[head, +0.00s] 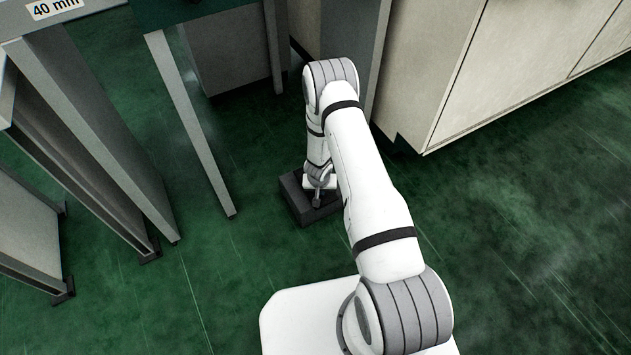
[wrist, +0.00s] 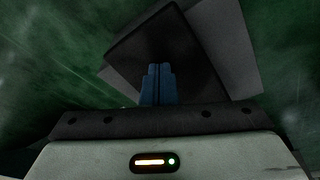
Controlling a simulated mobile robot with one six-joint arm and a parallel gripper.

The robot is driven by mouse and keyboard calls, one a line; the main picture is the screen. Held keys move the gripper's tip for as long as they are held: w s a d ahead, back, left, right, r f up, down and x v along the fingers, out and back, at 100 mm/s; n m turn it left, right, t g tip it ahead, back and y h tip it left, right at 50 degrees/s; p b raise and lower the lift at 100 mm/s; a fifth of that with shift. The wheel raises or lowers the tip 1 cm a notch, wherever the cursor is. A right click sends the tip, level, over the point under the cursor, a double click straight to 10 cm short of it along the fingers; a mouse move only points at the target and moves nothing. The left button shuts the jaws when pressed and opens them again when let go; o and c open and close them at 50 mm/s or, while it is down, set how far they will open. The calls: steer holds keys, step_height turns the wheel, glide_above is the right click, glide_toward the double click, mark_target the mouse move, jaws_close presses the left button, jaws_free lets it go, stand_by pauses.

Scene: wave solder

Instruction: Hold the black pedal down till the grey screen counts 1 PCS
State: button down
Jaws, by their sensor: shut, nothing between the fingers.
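The black pedal (head: 295,196) sits on the green floor in the head view, partly hidden by my arm. In the wrist view the dark pedal plate (wrist: 193,48) lies beyond my fingertips, with a grey side part to its right. My gripper (wrist: 158,70) has its two blue fingers together with nothing between them. In the head view my gripper (head: 318,200) is over the pedal. The fingertips overlap the pedal plate in the wrist view; I cannot tell whether they touch it or how far it is pressed. The grey screen is not in view.
A cream cabinet (head: 470,80) stands at the right behind my arm. Grey metal legs and frames (head: 190,120) stand to the left of the pedal, one with a 40 mm label (head: 52,8). Green floor (head: 520,220) is open at the right.

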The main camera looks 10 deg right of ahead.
stand_by(0.4)
steer(key=r+p, duration=0.3)
steer(key=p, duration=0.1)
steer(key=r+p, duration=0.3)
steer(key=p, duration=0.1)
steer(key=shift+w+a, duration=0.1)
steer(key=shift+w, duration=0.1)
steer(key=p+v, duration=0.2)
steer(key=v, duration=0.5)
steer(key=shift+r, duration=0.35)
